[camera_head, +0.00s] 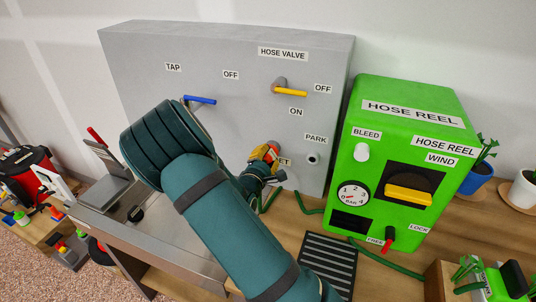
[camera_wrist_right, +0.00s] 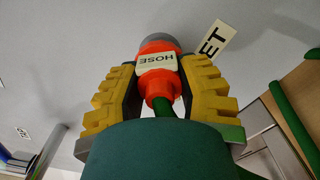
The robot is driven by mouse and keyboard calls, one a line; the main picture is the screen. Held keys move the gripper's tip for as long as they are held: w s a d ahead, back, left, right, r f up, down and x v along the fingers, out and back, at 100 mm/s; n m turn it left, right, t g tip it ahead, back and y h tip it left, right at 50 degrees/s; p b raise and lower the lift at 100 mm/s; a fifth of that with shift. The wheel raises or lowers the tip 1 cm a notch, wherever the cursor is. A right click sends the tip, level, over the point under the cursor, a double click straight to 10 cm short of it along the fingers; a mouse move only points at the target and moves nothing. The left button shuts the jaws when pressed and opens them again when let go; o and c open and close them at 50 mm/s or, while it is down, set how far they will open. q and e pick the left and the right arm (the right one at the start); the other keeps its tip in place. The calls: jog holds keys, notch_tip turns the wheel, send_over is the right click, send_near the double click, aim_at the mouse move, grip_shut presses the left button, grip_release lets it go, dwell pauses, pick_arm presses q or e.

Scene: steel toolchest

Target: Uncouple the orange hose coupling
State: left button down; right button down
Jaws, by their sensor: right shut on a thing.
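The orange hose coupling (camera_head: 264,153) is at the lower right of the grey panel (camera_head: 235,120), beside a partly hidden label ending in "ET". In the right wrist view the coupling (camera_wrist_right: 158,88) carries a "HOSE" tag, has a grey end against the panel, and a green hose runs from its near end. My right gripper (camera_head: 268,162) is around it; its yellow ribbed fingers (camera_wrist_right: 160,72) are shut on both sides of the coupling. Whether it is still joined to the outlet I cannot tell. My left gripper is not in view.
The panel has a blue tap lever (camera_head: 200,100), a yellow hose valve lever (camera_head: 290,92) pointing toward "OFF", and a park stub (camera_head: 313,159). A green hose reel box (camera_head: 400,150) stands right. A black grate (camera_head: 328,262) lies on the wooden bench, left of which is a steel sink (camera_head: 165,250).

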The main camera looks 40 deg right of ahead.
aim_at(265, 161)
jog(key=shift+r+n+p, duration=0.15)
jog(key=shift+n+p, duration=2.3)
jog(key=shift+n, duration=0.15)
jog(key=shift+n+p, duration=0.35)
jog(key=shift+n, duration=0.05)
jog(key=shift+n+p, duration=2.2)
jog(key=shift+n, duration=0.3)
jog(key=shift+s+a+p, duration=0.25)
jog(key=shift+a+p, duration=0.05)
jog(key=shift+a, duration=0.25)
jog(key=shift+a, duration=0.1)
jog(key=shift+p+v, duration=0.35)
jog(key=shift+v, duration=0.95)
